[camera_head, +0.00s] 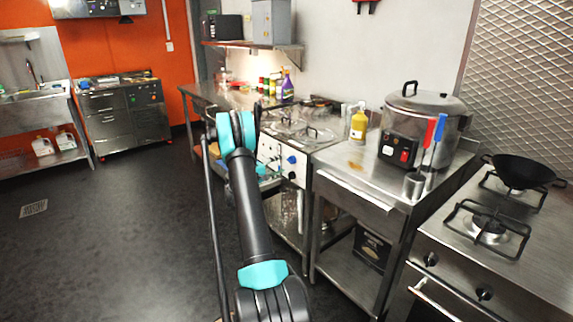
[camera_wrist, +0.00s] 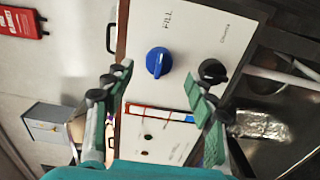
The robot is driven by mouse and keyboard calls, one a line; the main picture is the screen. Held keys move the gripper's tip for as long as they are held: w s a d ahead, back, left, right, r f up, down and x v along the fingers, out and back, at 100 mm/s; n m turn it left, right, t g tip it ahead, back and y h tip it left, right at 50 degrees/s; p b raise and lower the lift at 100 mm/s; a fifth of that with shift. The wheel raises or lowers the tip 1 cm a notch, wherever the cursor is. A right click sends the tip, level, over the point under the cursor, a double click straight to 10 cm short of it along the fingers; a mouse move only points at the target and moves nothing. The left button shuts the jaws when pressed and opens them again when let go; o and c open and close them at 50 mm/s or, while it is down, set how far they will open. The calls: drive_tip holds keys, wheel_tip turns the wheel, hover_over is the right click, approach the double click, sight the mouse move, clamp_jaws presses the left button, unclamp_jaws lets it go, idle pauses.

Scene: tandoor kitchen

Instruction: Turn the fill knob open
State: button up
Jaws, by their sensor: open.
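The blue fill knob (camera_wrist: 158,62) sits on a white panel (camera_wrist: 200,30) in the wrist view, below the printed word FILL. A pale mark shows on its face; I cannot tell its setting. A black knob (camera_wrist: 212,71) sits to its right, beside a smaller label. My gripper (camera_wrist: 158,82) is open and empty, its fingers spread on either side of the line to the blue knob, apparently short of it. In the head view the blue knob (camera_head: 292,159) shows on the counter unit's front panel, and my arm largely hides the gripper.
A steel counter (camera_head: 345,172) with a large pot (camera_head: 420,125) stands right of the panel. A stove (camera_head: 490,250) with a black wok (camera_head: 520,170) is at far right. A fire blanket box (camera_wrist: 22,20) shows in the wrist view. The floor at left is clear.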

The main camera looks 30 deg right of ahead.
drive_tip(key=a, duration=0.6)
drive_tip(key=shift+s+a, duration=0.3)
drive_tip(key=shift+a, duration=0.1)
drive_tip(key=shift+r, duration=0.1)
